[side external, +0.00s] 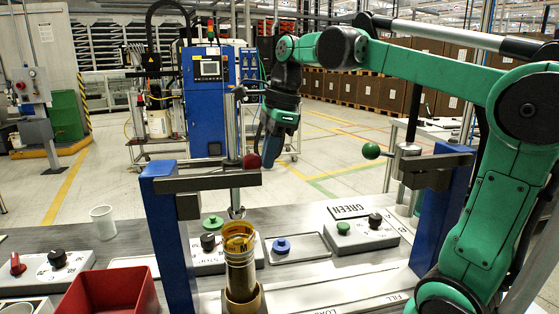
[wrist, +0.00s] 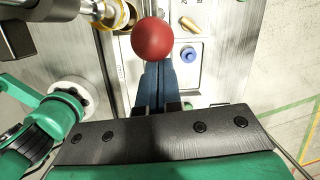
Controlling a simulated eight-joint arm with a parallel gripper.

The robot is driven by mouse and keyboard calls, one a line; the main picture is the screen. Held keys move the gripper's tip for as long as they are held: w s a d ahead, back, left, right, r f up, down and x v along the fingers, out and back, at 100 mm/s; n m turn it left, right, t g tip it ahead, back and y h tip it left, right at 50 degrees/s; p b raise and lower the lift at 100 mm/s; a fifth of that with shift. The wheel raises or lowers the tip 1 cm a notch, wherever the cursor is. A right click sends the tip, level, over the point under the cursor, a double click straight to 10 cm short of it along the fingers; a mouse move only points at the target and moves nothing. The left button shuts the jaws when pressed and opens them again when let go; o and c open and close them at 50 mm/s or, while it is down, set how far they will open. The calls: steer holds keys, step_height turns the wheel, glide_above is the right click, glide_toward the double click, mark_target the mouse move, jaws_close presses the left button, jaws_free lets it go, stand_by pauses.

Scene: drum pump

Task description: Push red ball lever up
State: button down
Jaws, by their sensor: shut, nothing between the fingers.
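The red ball (side external: 252,161) is on the end of a lever beside the left pump's metal rod, above the bench. In the wrist view the red ball (wrist: 153,39) is straight ahead of my fingertips. My gripper (side external: 268,150) is shut and empty, its fingers pointing down right by the ball. In the wrist view the blue fingers of my gripper (wrist: 155,70) lie together, their tips at the ball's lower edge. I cannot tell whether they touch it. The lever bar behind the ball is mostly hidden.
A blue post with a grey crossbar (side external: 205,182) stands just in front of the ball. A brass container (side external: 240,262) stands below. A green ball lever (side external: 371,150) is to the right. A red bin (side external: 108,291), white cup (side external: 103,222) and button boxes are on the bench.

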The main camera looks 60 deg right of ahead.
steer(key=v, duration=1.1)
steer(key=shift+r, duration=0.2)
steer(key=shift+d, duration=0.1)
stand_by(0.5)
steer(key=x, duration=1.1)
steer(key=shift+w+a, duration=0.1)
steer(key=shift+a, duration=0.1)
